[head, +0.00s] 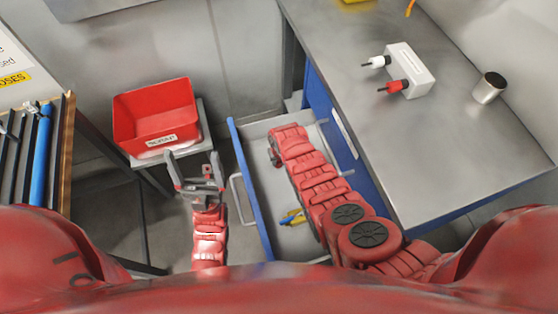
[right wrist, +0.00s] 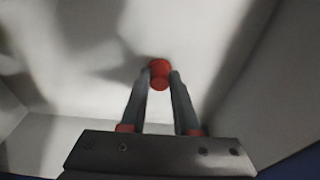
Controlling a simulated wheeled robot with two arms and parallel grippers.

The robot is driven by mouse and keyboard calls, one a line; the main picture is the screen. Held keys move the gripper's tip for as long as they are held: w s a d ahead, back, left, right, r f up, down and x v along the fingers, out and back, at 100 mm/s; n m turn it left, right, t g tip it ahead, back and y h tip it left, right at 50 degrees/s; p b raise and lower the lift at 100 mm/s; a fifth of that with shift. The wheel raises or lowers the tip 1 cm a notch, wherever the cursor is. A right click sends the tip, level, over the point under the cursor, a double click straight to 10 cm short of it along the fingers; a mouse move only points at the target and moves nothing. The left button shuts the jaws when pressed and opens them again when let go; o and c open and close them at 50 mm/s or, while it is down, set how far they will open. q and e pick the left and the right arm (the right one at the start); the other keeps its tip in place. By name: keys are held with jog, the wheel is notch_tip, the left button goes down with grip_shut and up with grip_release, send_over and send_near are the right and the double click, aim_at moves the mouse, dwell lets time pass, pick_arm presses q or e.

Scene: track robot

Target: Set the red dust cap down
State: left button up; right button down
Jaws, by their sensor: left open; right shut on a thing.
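The red dust cap (right wrist: 159,67) is a small, round red piece between the fingertips of my right gripper (right wrist: 161,76) in the right wrist view. That gripper is shut on it. In the head view my right arm reaches into the open drawer (head: 258,128), and its gripper (head: 273,153) is low at the left side of the drawer. The cap is hidden in the head view. Pale grey drawer surface lies beyond the cap; I cannot tell whether the cap touches it. My left gripper (head: 196,172) is open and empty, in front of the red bin (head: 155,112).
The workbench (head: 450,140) holds a white box (head: 411,68) with a white plug and a red plug, and a metal cup (head: 488,90). The bin stands on a small stand. A rack of tools (head: 38,155) is at left.

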jog(key=shift+f, duration=0.1)
jog(key=shift+f, duration=0.15)
jog(key=c, duration=0.6)
grip_release()
jog(key=shift+c, duration=0.2)
jog(key=shift+r, duration=0.8)
jog(key=shift+s+d+r+p, duration=0.1)
jog(key=shift+s+r+p, duration=0.15)
jog(key=shift+r+p, duration=0.4)
notch_tip(320, 180, up, 9)
jog(key=s+b, duration=0.1)
jog(key=shift+s+d+r, duration=0.2)
jog(key=shift+d, duration=0.05)
